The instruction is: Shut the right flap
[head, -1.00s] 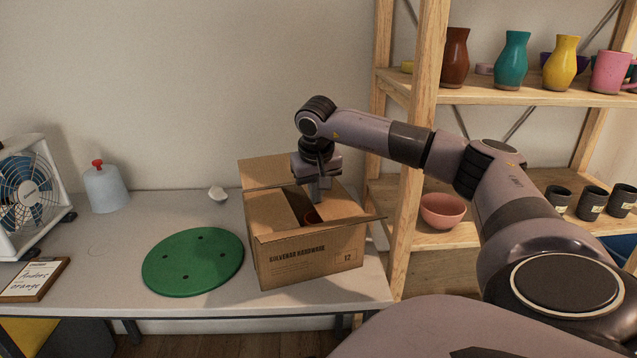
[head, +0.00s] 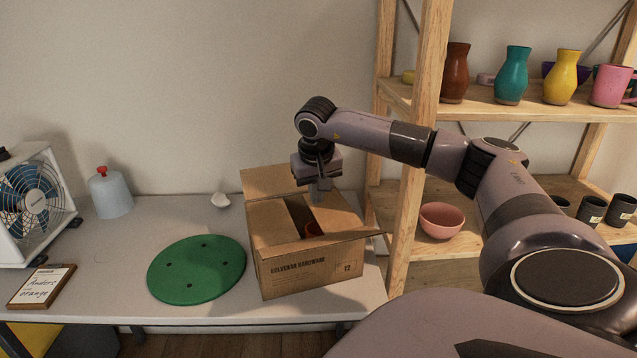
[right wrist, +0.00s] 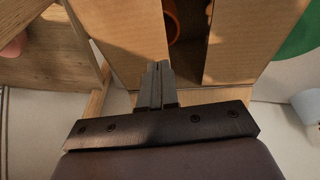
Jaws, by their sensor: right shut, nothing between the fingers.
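An open-topped cardboard box (head: 310,272) stands on the table. Its right flap (head: 340,212) lies folded inward over the right part of the opening; it also shows left of the gap in the right wrist view (right wrist: 130,35). The left flap (head: 272,222) is folded inward too, with a dark gap between them. My right gripper (head: 316,198) is shut and empty at the back end of the right flap, its fingertips over or at that flap; contact is not clear. My left gripper is not in view.
The back flap (head: 272,180) stands up behind my gripper, and the front flap (head: 345,238) sticks outward. An orange pot (head: 313,229) shows inside the box. A green disc (head: 197,269) lies left; a wooden shelf (head: 408,200) stands close at right.

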